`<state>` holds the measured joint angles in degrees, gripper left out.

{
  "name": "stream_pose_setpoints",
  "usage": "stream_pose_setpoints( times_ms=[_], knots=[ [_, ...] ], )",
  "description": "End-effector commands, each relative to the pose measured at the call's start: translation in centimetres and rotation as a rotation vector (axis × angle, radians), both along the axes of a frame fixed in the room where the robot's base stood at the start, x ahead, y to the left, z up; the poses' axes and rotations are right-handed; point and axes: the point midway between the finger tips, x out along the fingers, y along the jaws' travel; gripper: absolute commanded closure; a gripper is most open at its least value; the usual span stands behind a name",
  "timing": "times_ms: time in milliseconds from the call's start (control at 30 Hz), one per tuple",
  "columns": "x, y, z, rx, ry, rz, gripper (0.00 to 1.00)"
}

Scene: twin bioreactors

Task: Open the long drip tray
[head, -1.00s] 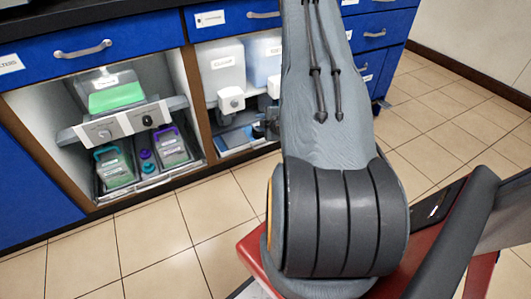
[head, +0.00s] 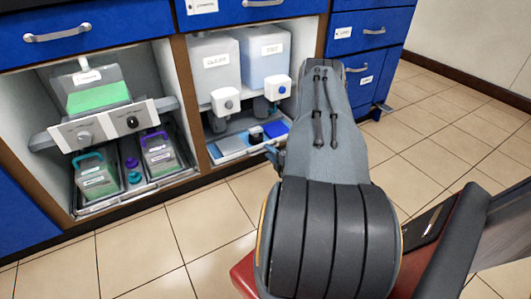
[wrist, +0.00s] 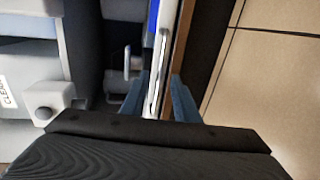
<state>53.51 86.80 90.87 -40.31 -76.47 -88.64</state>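A low, shallow tray (head: 228,158) with a pale front edge lies at the bottom of the right cabinet bay; blue and black items sit in it. A second tray (head: 150,188) under the left bay holds bottles. No label tells which is the long drip tray. My gripper (head: 276,156), partly hidden by my arm in the head view, is at the right end of the right bay's tray. In the wrist view, my gripper (wrist: 160,88) is open, its blue fingers on either side of a pale front rail (wrist: 161,45). Contact with the rail cannot be told.
Two containers (head: 215,65) with white valves stand above the right tray. A unit with knobs (head: 105,125) and a green-filled vessel (head: 95,92) are in the left bay. Blue drawers (head: 370,45) stand at the right. The tiled floor (head: 175,240) in front is clear.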

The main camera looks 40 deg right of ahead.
Motion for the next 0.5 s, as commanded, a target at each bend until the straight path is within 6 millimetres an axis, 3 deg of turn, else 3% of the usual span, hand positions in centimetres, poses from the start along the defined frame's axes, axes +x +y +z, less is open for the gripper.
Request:
stream_pose_setpoints(
  times_ms=[200,500],
  knots=[
    [2.9,-0.6,-0.7,-0.001,-0.001,0.001,0.72],
    [3.2,-0.8,-0.6,0.001,0.0,0.0,0.72]
  ],
)
